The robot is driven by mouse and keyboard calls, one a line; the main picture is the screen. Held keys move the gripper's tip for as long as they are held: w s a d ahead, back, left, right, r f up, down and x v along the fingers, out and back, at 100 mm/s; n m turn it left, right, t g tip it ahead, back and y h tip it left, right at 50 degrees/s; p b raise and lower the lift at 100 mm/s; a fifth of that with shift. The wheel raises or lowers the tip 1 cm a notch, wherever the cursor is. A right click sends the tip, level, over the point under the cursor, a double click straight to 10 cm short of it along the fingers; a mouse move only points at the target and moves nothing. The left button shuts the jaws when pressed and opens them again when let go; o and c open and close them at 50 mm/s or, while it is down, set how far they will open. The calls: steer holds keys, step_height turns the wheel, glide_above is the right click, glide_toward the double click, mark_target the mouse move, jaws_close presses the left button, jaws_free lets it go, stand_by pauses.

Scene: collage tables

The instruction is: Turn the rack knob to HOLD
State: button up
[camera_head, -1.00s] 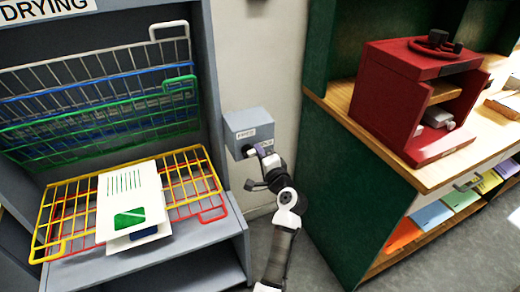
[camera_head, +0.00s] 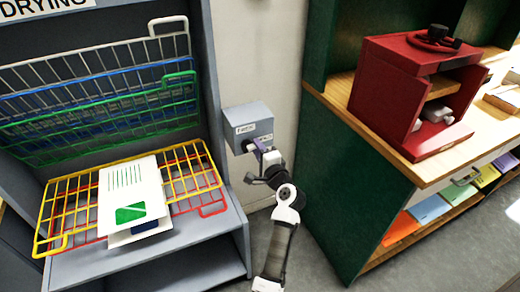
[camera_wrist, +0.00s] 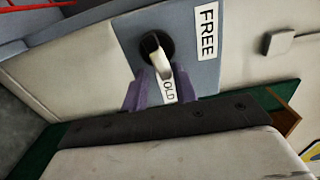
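The rack knob (camera_wrist: 160,55) is a dark round hub with a pale lever on a grey-blue box (camera_head: 248,114). In the wrist view the lever points down toward the partly hidden label reading "OLD" (camera_wrist: 169,90). The "FREE" label (camera_wrist: 208,32) is to the right of the hub. My gripper (camera_wrist: 163,83) has its purple fingers apart, one on each side of the lever's tip; I cannot tell whether they touch it. In the head view my gripper (camera_head: 259,146) is at the box's front, hiding most of the knob.
The drying rack (camera_head: 222,232) stands left, with coloured wire shelves and papers on the yellow shelf (camera_head: 82,208). A green cabinet (camera_head: 350,170) with a wooden top is close on the right, bearing a red press (camera_head: 385,95). Some floor shows between them.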

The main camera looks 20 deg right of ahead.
steer(key=shift+o, duration=0.7)
steer(key=shift+w+a, duration=0.1)
steer(key=shift+a, duration=0.3)
steer(key=shift+d, duration=0.1)
steer(key=s+b, duration=0.3)
steer(key=s, duration=1)
steer(key=shift+s+d+b, duration=0.25)
steer(key=shift+s+b, duration=0.05)
steer(key=shift+s, duration=0.1)
